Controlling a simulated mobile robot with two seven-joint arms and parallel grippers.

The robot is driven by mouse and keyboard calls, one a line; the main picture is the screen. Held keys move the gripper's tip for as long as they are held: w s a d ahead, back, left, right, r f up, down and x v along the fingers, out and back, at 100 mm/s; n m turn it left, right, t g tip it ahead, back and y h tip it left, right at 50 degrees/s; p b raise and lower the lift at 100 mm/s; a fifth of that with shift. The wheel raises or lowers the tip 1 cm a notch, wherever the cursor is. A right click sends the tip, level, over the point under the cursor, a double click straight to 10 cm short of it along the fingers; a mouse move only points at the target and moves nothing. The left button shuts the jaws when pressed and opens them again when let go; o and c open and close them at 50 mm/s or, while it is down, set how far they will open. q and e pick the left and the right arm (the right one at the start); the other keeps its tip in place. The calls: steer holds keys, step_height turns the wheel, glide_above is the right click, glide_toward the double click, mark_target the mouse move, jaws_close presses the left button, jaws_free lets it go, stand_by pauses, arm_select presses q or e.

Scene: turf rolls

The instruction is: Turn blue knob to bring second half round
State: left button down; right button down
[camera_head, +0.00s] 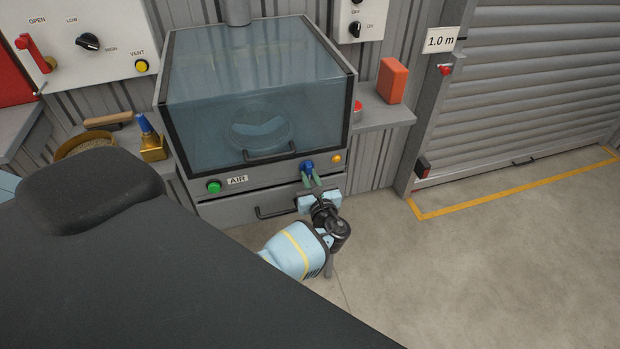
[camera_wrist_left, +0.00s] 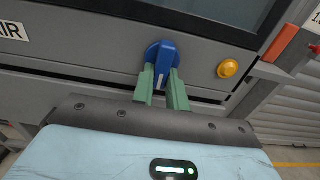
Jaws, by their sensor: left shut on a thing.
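The blue knob (camera_head: 307,165) is on the front panel of a grey cabinet, below its glazed hood. In the left wrist view the blue knob (camera_wrist_left: 161,62) has a round base and a raised grip with a white mark on its lower part. My left gripper (camera_head: 310,181) is at the knob. Its two green fingers (camera_wrist_left: 163,88) stand on either side of the knob's grip and are shut on it. Inside the hood, behind the glass, a round dish-like thing (camera_head: 261,128) shows dimly. My right gripper is in neither view.
On the panel are a green button (camera_head: 214,186), an AIR label (camera_head: 238,180) and a yellow button (camera_head: 336,158). A drawer handle (camera_head: 275,212) is below. An orange block (camera_head: 392,80) stands on the right shelf. Bare floor lies right, by a roller shutter (camera_head: 530,85).

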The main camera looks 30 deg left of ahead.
arm_select(q)
steer(key=c, duration=1.4)
jaws_free()
steer(key=v, duration=0.8)
steer(key=shift+f, duration=0.1)
steer(key=s+d+f+n+g+h, duration=0.2)
steer(key=s+f+n+h, duration=0.2)
steer(key=s+f, duration=0.4)
steer(key=s+d+f+n+g+h, duration=0.2)
steer(key=s+f+n+h, duration=0.3)
steer(key=s+f, duration=0.3)
steer(key=s+d+r+n+h, duration=0.2)
steer(key=s+n+h, duration=0.1)
steer(key=s+n, duration=0.4)
steer(key=s+d+r+n+t+h, duration=0.1)
steer(key=s+d+r+n+h, duration=0.1)
steer(key=s+n, duration=0.6)
steer(key=shift+s+d+r+h, duration=0.25)
steer(key=shift+s+r+h, duration=0.5)
steer(key=shift+h, duration=0.15)
